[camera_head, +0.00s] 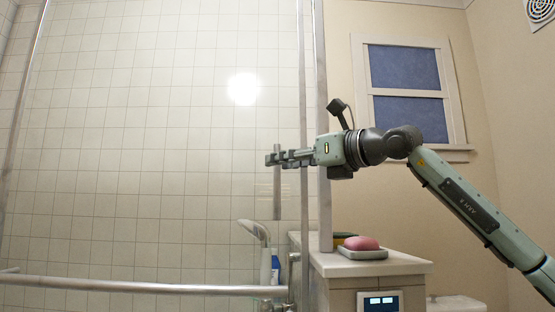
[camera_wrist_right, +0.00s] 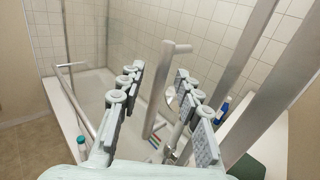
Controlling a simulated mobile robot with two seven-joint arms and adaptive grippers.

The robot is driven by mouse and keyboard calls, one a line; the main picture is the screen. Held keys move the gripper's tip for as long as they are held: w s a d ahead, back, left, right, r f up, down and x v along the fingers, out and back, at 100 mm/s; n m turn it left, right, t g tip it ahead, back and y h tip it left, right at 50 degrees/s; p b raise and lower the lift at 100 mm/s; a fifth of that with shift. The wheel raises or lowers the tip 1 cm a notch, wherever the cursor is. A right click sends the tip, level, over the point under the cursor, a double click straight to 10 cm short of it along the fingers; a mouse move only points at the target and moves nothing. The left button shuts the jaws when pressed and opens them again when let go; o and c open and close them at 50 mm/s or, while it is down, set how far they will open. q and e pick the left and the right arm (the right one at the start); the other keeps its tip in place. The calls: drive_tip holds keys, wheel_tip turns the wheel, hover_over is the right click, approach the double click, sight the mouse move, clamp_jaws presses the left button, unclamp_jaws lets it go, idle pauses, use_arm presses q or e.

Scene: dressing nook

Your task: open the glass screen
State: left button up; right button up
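The glass screen (camera_head: 150,160) is a clear pane in a metal frame, with pale tiles showing through it. Its handle (camera_head: 277,205) is a short upright metal bar near the pane's right edge. The handle also shows in the right wrist view (camera_wrist_right: 163,85), between the two fingers. My right gripper (camera_head: 272,159) reaches in from the right with its fingers across the upper part of the handle. In the wrist view the right gripper (camera_wrist_right: 158,72) is open, one finger on each side of the bar, with gaps visible. My left gripper is not in view.
A ledge (camera_head: 405,262) on the right holds a pink soap (camera_head: 361,243) on a dish. A metal rail (camera_head: 130,288) crosses low at the left. A hand shower (camera_head: 262,240) and blue bottle (camera_head: 275,266) stand low behind the glass.

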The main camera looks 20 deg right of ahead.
drive_tip(key=x, duration=0.2)
drive_tip(key=shift+w, duration=0.3)
clamp_jaws()
